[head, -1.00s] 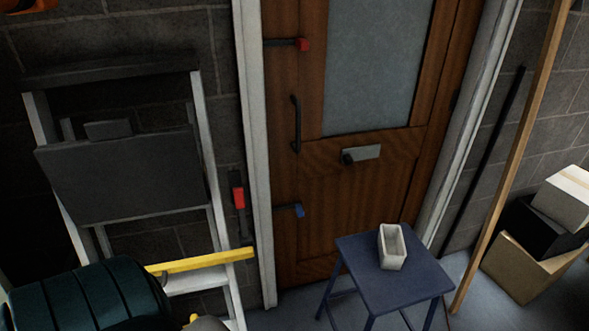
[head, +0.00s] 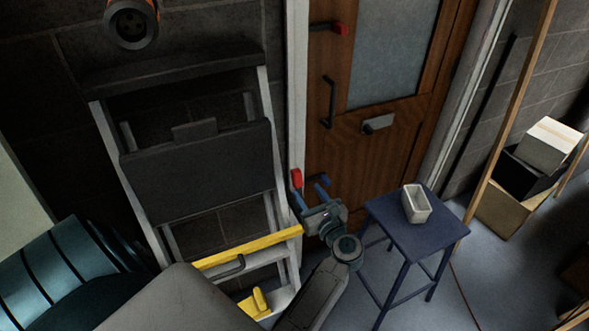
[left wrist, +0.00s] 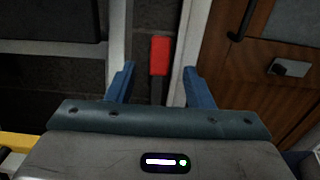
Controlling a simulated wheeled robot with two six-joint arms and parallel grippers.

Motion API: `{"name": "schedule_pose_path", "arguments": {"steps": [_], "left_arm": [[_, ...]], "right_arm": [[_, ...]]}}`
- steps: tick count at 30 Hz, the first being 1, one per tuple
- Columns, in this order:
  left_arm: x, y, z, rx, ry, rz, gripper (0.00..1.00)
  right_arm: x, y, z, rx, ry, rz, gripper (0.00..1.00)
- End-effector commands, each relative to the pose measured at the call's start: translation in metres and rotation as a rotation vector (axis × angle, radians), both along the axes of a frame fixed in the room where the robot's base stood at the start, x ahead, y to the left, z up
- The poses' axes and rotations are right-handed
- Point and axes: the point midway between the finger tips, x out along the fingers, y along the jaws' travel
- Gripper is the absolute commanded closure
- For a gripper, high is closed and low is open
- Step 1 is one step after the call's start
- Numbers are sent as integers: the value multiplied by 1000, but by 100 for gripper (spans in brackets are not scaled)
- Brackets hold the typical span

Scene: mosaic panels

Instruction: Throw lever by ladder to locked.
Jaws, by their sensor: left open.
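The lever by the ladder has a red handle (head: 296,178) on a dark strip of wall between the ladder (head: 270,130) and the white door frame. In the left wrist view the red handle (left wrist: 160,56) stands upright, centred between the fingers and seemingly beyond their tips. My left gripper (head: 309,192) is open and empty, with its blue fingers close to the handle. In the left wrist view the gripper (left wrist: 159,71) has one finger on each side of it. Contact is not visible. The lever's lower part is partly hidden by the gripper. My right gripper is out of view.
The wooden door (head: 350,150) has a red-tipped lever (head: 340,28) and a black pull handle (head: 328,102). A blue stool (head: 410,235) with a white container (head: 416,203) stands right of my arm. A yellow bar (head: 250,247) crosses the ladder. Boxes (head: 510,205) stand far right.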

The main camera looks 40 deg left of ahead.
Motion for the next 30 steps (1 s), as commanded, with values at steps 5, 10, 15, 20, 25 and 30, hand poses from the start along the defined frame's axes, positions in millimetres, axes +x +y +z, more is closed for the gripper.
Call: {"name": "schedule_pose_path", "arguments": {"steps": [5,10,15,20,25,30], "left_arm": [[15,28,6,11,4,-1,53],[30,57,5,11,6,-2,53],[40,78,3,10,6,-2,53],[45,86,1,8,6,-2,53],[45,87,0,8,6,-2,53],[45,87,0,8,6,-2,64]], "right_arm": [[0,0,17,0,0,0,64],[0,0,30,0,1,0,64],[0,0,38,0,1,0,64],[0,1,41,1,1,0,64],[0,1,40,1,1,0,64],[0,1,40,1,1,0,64]]}}
